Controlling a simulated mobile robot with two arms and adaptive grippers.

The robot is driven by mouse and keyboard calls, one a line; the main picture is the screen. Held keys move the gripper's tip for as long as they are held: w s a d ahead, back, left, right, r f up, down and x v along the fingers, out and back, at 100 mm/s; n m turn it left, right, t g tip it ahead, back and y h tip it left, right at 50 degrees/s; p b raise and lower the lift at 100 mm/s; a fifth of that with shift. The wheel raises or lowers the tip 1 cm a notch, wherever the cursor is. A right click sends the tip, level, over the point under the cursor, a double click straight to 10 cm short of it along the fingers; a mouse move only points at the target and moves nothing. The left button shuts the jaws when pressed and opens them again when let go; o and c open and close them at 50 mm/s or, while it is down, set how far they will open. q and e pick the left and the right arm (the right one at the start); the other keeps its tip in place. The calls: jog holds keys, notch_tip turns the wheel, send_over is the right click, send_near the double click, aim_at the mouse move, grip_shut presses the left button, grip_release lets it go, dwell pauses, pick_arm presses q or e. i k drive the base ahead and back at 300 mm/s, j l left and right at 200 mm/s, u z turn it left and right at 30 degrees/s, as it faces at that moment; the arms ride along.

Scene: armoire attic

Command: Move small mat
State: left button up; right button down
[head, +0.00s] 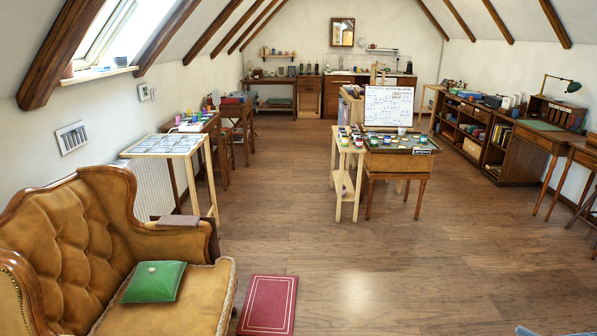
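A small red mat (268,305) with a pale border line lies flat on the wooden floor at the bottom of the head view. It is just right of the front corner of the tan armchair-like sofa, and its near edge is close to the bottom of the picture. Nothing rests on it. Neither of my grippers is visible in this view.
The tan sofa (70,235) with a green cushion (154,281) stands at the left. A pale table (165,147) is behind it. A wooden desk (397,160) with paints and a whiteboard stands mid-room. Shelves (466,125) line the right wall. Floor right of the mat is clear.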

aim_at(269, 310)
jog(key=i+l, duration=0.3)
jog(key=i, duration=0.15)
jog(key=i+l+z, duration=0.1)
jog(key=i+l, duration=0.25)
jog(key=i+l+z, duration=0.1)
jog(key=i+l, duration=0.15)
jog(key=i, duration=0.25)
jog(key=i+l, duration=0.25)
jog(key=i, duration=0.25)
jog(key=i+l, duration=0.1)
jog(key=i, duration=0.65)
jog(key=i+l+u, duration=0.1)
jog(key=i, duration=0.6)
jog(key=i+l+u, duration=0.1)
jog(key=i+u, duration=0.2)
jog(key=u, duration=0.2)
jog(key=i+l+u, duration=0.2)
jog(key=u, duration=0.3)
jog(key=i+l+u, duration=0.3)
jog(key=u, duration=0.2)
jog(key=i+l+u, duration=0.15)
jog(key=l+u, duration=0.35)
